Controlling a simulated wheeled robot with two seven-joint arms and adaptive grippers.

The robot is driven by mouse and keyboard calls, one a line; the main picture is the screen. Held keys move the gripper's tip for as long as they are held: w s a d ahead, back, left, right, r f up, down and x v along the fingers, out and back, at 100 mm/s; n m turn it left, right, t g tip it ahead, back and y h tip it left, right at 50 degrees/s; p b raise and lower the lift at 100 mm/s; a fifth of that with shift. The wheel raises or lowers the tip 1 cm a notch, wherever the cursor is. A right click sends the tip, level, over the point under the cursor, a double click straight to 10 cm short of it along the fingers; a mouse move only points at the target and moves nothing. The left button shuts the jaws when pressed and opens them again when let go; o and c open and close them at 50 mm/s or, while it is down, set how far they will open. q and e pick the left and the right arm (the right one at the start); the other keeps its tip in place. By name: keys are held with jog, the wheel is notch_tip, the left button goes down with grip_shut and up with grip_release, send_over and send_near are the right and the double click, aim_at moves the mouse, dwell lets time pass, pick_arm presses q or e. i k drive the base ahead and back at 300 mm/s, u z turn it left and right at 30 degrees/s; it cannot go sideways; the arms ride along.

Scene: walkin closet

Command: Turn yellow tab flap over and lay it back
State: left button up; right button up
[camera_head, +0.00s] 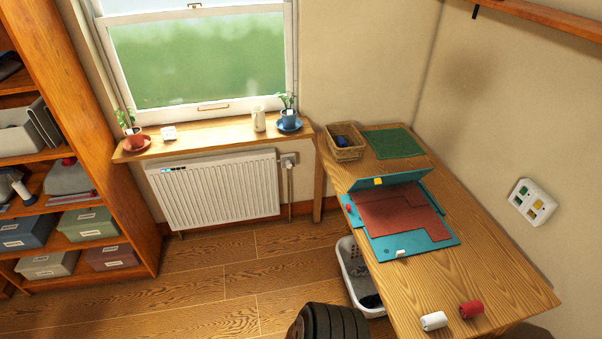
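A teal folding piece (418,246) with several flaps lies on the wooden table at right. Its yellow tab (378,181) sits on the edge of the back flap (407,180), which appears raised and tilted over the far side. The dark red inner area (385,212) is exposed. A white tab (400,253) shows on the front flap and a red tab (348,207) at the left side. Neither of my grippers is in view, and nothing touches the flap.
A wicker basket (344,148) and a green mat (396,143) lie behind the teal piece. A white roll (433,321) and a red roll (471,309) lie near the table's front. A white bin (352,284) stands on the floor left of the table (500,265).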

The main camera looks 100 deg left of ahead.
aim_at(413, 176)
jog(key=u, duration=2.15)
